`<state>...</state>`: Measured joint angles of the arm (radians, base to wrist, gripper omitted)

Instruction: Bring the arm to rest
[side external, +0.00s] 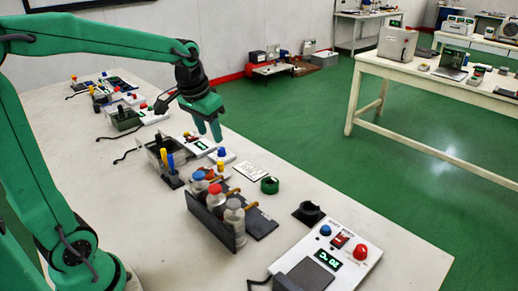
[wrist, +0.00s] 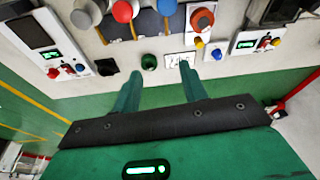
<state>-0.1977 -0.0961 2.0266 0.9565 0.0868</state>
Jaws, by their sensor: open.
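My gripper (side external: 208,138) is green and hangs above the long white table, pointing down, with nothing between its fingers. In the wrist view its two fingers (wrist: 160,72) are spread apart and empty. A small green cup (side external: 269,185) stands on the table to the lower right of the gripper; it also shows between the fingertips in the wrist view (wrist: 149,62). A white printed card (side external: 250,170) lies beside the cup. A dark rack (side external: 213,218) holds bottles with blue, red and grey tops, nearer the camera than the gripper.
A white control box (side external: 335,250) with blue and red knobs stands at the near right, beside a black holder (side external: 308,212). Another white box (side external: 188,146) with a green display lies near the gripper. Several similar stations line the far table. The table's left side is largely bare.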

